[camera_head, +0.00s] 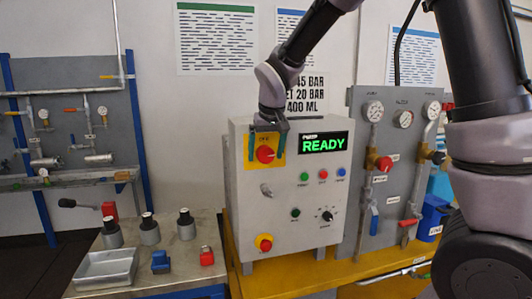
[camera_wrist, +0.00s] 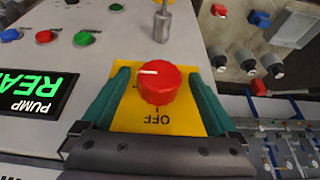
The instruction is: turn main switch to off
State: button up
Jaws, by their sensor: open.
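The main switch is a red rotary knob (camera_head: 265,154) on a yellow plate (camera_wrist: 133,120) at the upper left of the white control box. In the wrist view, the red knob (camera_wrist: 161,86) has a white mark pointing left, toward the READY display. The word OFF stands upside down below the knob in that view, so the mark is not on OFF. My gripper (camera_head: 268,130) is open at the plate. Its two teal fingers stand on either side of the knob, with visible gaps and nothing held. The lettering opposite OFF is hidden.
A gauge panel (camera_head: 390,150) stands close at right. A bench with a tray (camera_head: 106,268) is at left.

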jog(key=c, duration=1.4)
jog(key=h, duration=0.2)
jog(key=n+t+h, duration=0.1)
jog(key=shift+a+f+h, duration=0.1)
jog(key=shift+a+h, duration=0.2)
jog(key=shift+h, duration=0.1)
jog(key=t+h, duration=0.1)
jog(key=h, duration=0.3)
jog(key=shift+s+a+f+n+t, duration=0.1)
jog(key=shift+a+f+n+t, duration=0.1)
jog(key=shift+n+t, duration=0.2)
jog(key=t+h, duration=0.1)
jog(key=h, duration=0.1)
jog(key=n+h, duration=0.1)
jog(key=h, duration=0.1)
jog(key=shift+a+f+t, duration=0.1)
jog(key=shift+f+t, duration=0.1)
jog(key=shift+t, duration=0.2)
jog(key=shift+f+n+t+h, duration=0.2)
jog(key=shift+n+t+h, duration=0.6)
jog(key=shift+t+h, duration=0.6)
jog(key=shift+h, duration=0.4)
